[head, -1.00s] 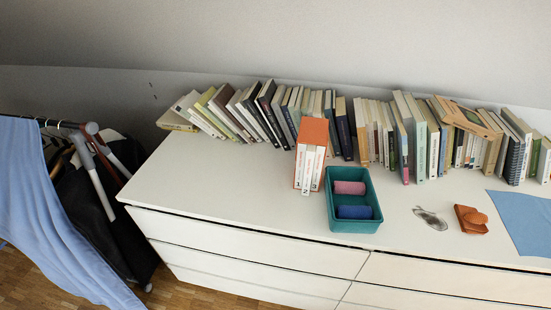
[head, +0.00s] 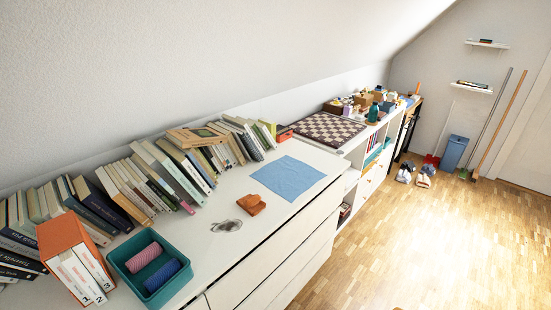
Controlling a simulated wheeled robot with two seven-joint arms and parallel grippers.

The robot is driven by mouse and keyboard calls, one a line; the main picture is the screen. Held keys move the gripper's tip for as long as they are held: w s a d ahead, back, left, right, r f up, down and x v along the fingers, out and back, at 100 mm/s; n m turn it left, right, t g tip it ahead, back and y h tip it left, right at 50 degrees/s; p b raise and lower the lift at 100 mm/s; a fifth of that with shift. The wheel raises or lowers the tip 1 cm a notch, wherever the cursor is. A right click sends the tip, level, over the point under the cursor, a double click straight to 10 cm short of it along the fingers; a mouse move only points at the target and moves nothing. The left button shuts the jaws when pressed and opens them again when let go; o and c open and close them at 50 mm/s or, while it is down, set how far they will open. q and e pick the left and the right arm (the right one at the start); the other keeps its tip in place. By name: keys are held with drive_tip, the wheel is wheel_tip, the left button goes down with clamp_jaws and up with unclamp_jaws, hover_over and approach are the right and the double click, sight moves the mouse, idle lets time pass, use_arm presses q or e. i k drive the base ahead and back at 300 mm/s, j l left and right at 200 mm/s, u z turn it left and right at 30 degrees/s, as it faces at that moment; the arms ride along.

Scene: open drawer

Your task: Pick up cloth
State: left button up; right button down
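A light blue cloth (head: 288,177) lies flat on the white dresser top (head: 222,262), toward its right end in the head view. A teal tray (head: 178,292) at the lower left holds a pink roll (head: 143,257) and a blue roll (head: 162,275), which may also be cloths; I cannot tell. Neither of my grippers shows in the head view.
An orange object (head: 251,204) and sunglasses (head: 227,226) lie between tray and cloth. Books (head: 150,180) line the wall behind. A checkered board (head: 327,129) sits past the cloth. Wooden floor (head: 430,240) is open at right.

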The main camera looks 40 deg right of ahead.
sight(253, 204)
drive_tip(key=z, duration=1.2)
